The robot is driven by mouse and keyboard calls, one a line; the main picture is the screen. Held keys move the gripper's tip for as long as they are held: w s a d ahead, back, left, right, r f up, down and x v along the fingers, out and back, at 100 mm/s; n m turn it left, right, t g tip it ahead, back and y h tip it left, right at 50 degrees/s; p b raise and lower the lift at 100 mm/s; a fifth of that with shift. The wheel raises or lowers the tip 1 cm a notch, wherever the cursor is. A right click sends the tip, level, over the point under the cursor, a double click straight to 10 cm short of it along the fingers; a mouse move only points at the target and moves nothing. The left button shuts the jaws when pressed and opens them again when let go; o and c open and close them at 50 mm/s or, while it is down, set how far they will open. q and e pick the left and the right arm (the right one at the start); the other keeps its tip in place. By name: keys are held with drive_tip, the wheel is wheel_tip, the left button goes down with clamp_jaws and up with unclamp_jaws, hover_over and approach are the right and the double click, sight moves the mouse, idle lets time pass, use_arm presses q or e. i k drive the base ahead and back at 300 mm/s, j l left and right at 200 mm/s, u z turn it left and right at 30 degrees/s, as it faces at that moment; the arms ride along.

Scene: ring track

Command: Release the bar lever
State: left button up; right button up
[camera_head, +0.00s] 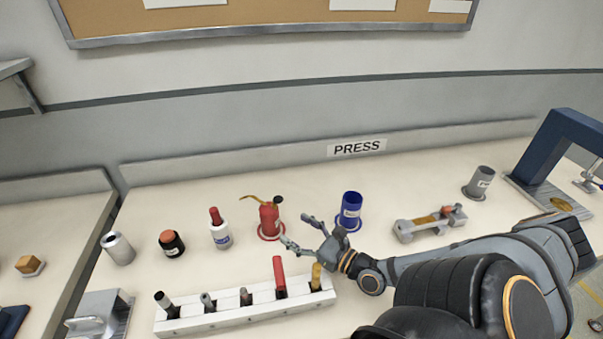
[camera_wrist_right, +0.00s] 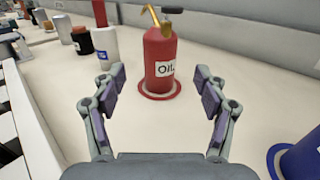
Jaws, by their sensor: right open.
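No part in view is clearly the bar lever. A blue press frame (camera_head: 560,140) stands at the far right of the bench, with small metal parts (camera_head: 590,180) at the picture edge that I cannot make out. My right gripper (camera_head: 296,229) is open and empty above the bench. It points at the red oil can (camera_head: 269,219) with a gold spout. In the right wrist view the oil can (camera_wrist_right: 160,58) stands upright on a red ring beyond and between the open fingers (camera_wrist_right: 159,86), apart from them. My left gripper is not in view.
A white rack (camera_head: 228,312) with several upright tools stands at the front. A blue cup (camera_head: 351,207) is right of the can. A grey vise-like device (camera_head: 428,226) and a grey cup (camera_head: 483,180) lie further right. A white bottle (camera_head: 220,232) and a black jar (camera_head: 172,243) stand left.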

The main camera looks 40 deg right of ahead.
sight(456, 209)
drive_tip(key=k+l, duration=0.1)
drive_tip(key=k, duration=0.4)
drive_tip(key=k+l, duration=0.15)
drive_tip(key=k, duration=0.35)
drive_tip(key=k+l, duration=0.1)
drive_tip(key=k, duration=0.4)
